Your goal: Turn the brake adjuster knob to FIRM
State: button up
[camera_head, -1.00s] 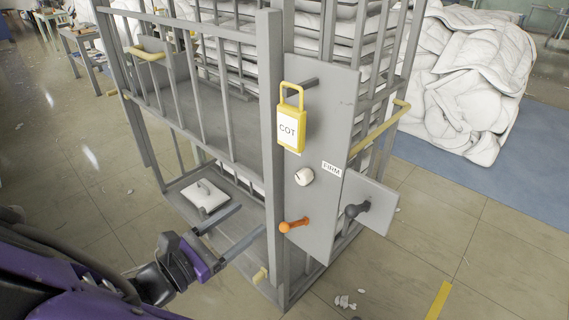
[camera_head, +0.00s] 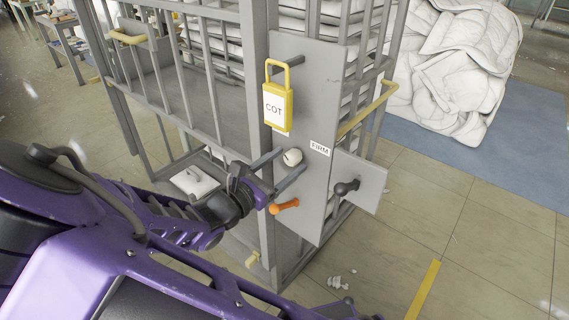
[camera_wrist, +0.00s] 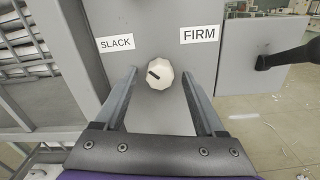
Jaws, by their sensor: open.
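The brake adjuster knob (camera_head: 292,157) is a small white faceted knob on the grey panel (camera_head: 309,75). In the wrist view the knob (camera_wrist: 159,74) has a dark mark on its left part, pointing up and left towards the SLACK label (camera_wrist: 116,42). The FIRM label (camera_wrist: 200,34) is up and right of the knob; it also shows in the head view (camera_head: 320,149). My gripper (camera_head: 278,166) is open, with one finger on each side of the knob. I cannot tell whether the fingertips reach around it; no contact shows.
An orange-handled lever (camera_head: 285,206) sits just below the knob, close to my gripper. A black handle (camera_head: 346,187) is at the right on a side plate. A yellow COT padlock (camera_head: 278,105) hangs above. A white duvet heap (camera_head: 450,80) lies at the back right.

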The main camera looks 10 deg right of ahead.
grip_shut()
dwell(0.3)
jog(key=shift+m, duration=0.3)
jog(key=m, duration=0.4)
jog(key=shift+f+m, duration=0.1)
jog(key=shift+m, duration=0.2)
jog(key=m+b, duration=0.2)
jog(key=m, duration=0.2)
jog(key=shift+f, duration=0.1)
jog(key=m+b, duration=0.4)
jog(key=m, duration=0.1)
jog(key=shift+m, duration=0.3)
jog(key=shift+m+b, duration=1.35)
jog(key=shift+m, duration=0.15)
jog(key=shift+r, duration=0.2)
